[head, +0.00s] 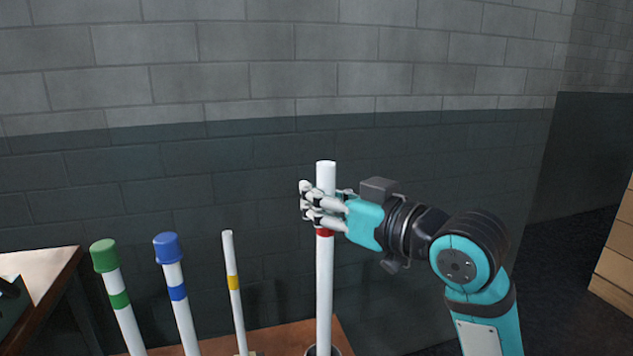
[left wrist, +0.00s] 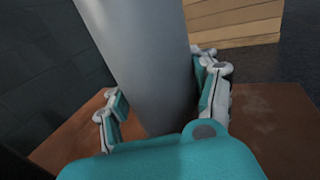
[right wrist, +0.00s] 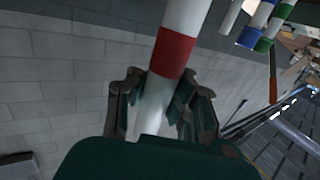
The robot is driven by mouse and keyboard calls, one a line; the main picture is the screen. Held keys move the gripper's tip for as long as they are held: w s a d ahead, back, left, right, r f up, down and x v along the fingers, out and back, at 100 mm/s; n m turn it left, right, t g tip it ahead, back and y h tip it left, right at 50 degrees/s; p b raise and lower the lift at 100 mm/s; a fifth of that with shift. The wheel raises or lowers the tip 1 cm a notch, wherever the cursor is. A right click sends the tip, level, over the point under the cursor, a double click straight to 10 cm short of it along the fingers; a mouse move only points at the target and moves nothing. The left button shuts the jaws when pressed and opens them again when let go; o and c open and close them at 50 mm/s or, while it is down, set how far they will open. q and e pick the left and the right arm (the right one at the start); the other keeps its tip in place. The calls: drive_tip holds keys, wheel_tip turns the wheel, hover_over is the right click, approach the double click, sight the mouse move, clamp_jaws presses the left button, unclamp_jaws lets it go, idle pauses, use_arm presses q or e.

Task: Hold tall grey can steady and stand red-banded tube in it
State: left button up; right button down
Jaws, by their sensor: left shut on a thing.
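The white red-banded tube (head: 324,280) stands upright in the head view, its red band just below my right gripper. My right gripper (head: 323,203) is around the tube with fingers on both sides. In the right wrist view the fingers press close to the tube beside the red band (right wrist: 173,54). The dark round rim of the tall grey can (head: 335,351) shows around the tube at the bottom edge of the head view; the tube's lower end is hidden. In the left wrist view my left gripper (left wrist: 160,100) is shut on the grey can (left wrist: 145,60).
Green-capped (head: 118,299), blue-capped (head: 177,291) and yellow-banded (head: 233,283) tubes stand to the left, slightly tilted in the picture. A brown tabletop (head: 280,338) lies beneath. Another table (head: 40,270) is at far left. A block wall (head: 250,170) is behind.

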drive_tip(key=shift+f, duration=4.35)
drive_tip(key=shift+f, duration=0.9)
drive_tip(key=c, duration=1.4)
unclamp_jaws()
drive_tip(key=shift+o, duration=0.2)
approach(331, 267)
drive_tip(key=shift+w+a, duration=0.2)
drive_tip(key=shift+a, duration=0.2)
use_arm(q)
drive_tip(key=o, duration=1.4)
